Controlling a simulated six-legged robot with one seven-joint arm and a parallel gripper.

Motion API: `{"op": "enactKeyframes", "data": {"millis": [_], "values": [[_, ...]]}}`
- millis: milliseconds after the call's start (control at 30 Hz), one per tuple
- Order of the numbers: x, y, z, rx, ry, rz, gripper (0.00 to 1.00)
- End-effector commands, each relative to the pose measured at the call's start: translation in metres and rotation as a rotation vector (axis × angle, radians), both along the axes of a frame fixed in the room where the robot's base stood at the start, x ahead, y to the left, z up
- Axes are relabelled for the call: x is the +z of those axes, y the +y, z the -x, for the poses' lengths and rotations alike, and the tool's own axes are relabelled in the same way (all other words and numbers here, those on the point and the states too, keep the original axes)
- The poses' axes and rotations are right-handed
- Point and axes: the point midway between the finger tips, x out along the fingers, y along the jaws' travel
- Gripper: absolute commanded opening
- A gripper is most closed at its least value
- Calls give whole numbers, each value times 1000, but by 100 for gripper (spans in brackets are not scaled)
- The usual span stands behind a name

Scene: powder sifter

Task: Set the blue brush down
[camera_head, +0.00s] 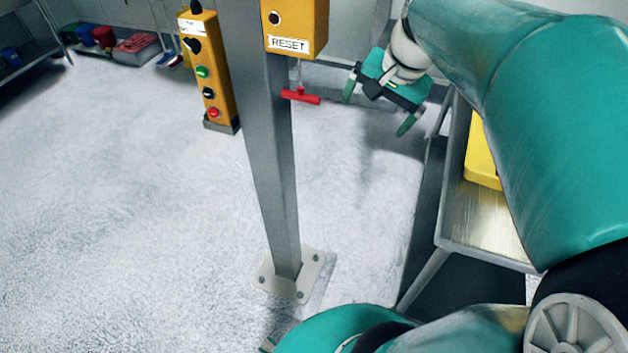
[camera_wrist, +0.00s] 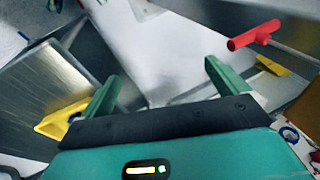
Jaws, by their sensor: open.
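My gripper (camera_head: 379,105) is open, with nothing between its fingers. It hangs to the right of the grey post, beside the metal table. In the wrist view the open fingers (camera_wrist: 161,74) have the pale floor between them. I cannot make out the blue brush for certain in either view. A small blue item (camera_head: 166,58) with a thin handle stands by the back wall, too small to tell what it is.
A grey post (camera_head: 268,150) carries a yellow RESET box (camera_head: 296,25) with a red T-handle (camera_head: 301,97) left of my gripper. A yellow button column (camera_head: 207,75) stands behind. A metal table (camera_head: 485,225) at right bears a yellow object (camera_head: 482,158). Floor at left is clear.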

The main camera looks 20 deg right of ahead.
Motion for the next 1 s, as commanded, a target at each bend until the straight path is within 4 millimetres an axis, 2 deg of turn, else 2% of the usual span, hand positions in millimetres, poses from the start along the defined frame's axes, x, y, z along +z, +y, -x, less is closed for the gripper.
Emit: {"op": "enactKeyframes", "data": {"millis": [33, 200, 300, 400, 567, 967, 1000], "values": [[1, 29, 9, 104, -24, 39, 99], [-10, 103, 44, 437, -97, 195, 99], [-21, 136, 65, 611, -136, 289, 99], [-31, 155, 82, 736, -165, 364, 99], [-39, 166, 93, 821, -186, 419, 99], [-39, 166, 93, 823, -184, 419, 99], [-39, 166, 93, 823, -184, 419, 95]]}}
